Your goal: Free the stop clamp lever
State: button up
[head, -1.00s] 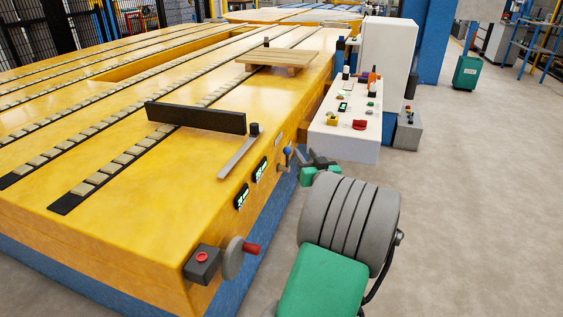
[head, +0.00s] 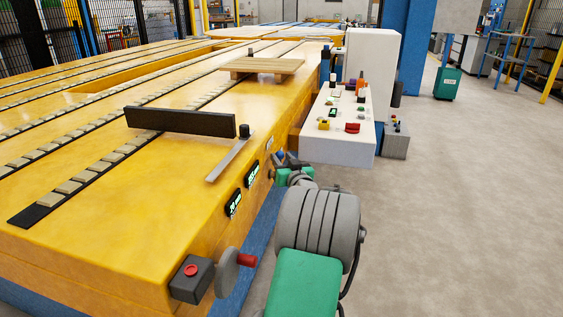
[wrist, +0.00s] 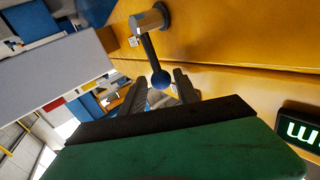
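The stop clamp lever, a dark rod with a blue ball knob (wrist: 160,79), comes out of a metal hub (wrist: 150,20) on the yellow table's side in the wrist view. In the head view its blue knob (head: 281,154) shows small beside my gripper (head: 287,161). In the wrist view the two dark fingers of my gripper (wrist: 160,92) stand apart, with the ball at the gap between their tips. Whether they touch it I cannot tell. The dark stop bar (head: 180,121) lies across the table top, with a grey flat arm (head: 228,160) near its right end.
Lit displays (head: 234,203) sit on the table's side. Nearer are a handwheel (head: 227,272) with a red handle and a grey box with a red button (head: 190,270).

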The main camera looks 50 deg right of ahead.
jog(key=shift+w, duration=0.1)
jog(key=shift+c, duration=0.5)
grip_shut()
dwell(0.8)
